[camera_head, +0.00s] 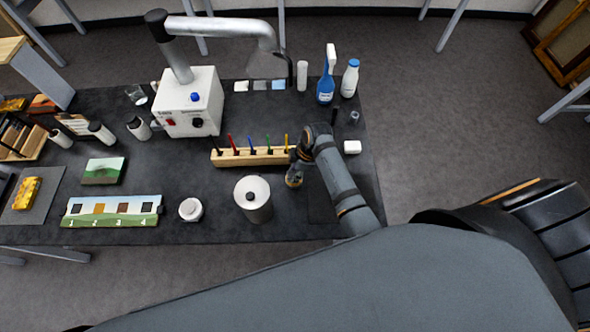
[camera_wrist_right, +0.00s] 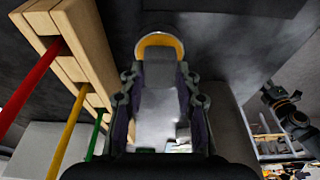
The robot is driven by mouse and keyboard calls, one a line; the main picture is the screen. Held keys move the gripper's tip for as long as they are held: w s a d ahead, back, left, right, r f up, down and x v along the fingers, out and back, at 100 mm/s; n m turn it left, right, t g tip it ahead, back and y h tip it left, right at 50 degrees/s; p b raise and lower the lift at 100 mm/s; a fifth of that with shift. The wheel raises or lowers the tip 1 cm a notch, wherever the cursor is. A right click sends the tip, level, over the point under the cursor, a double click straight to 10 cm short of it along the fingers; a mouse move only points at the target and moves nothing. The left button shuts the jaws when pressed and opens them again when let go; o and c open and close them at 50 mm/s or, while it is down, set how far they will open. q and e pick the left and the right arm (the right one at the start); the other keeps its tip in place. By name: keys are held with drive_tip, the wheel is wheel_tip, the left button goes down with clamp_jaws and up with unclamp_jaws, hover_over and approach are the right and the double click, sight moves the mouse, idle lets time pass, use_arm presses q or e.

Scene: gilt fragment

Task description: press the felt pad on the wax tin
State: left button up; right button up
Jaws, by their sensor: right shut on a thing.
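The wax tin (camera_wrist_right: 160,39) shows in the right wrist view as a round tin with a pale metal rim and amber wax. In the head view a bit of amber shows at the gripper's tip, to the right of the canister. My right gripper (camera_head: 294,176) is shut on a grey piece, which looks like the felt pad (camera_wrist_right: 160,73). The pad covers part of the tin in the wrist view; whether it touches the wax I cannot tell.
A wooden rack (camera_head: 235,158) with upright coloured tools stands just behind my right gripper. A white box with an extraction arm (camera_head: 188,103) stands behind.

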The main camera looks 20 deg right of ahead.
idle(0.5)
drive_tip(key=shift+f+b, duration=0.3)
drive_tip(key=shift+f, duration=0.2)
idle(0.4)
drive_tip(key=shift+f+p, duration=0.1)
drive_tip(key=shift+p, duration=0.2)
idle(1.2)
drive_tip(key=shift+r, duration=3.6)
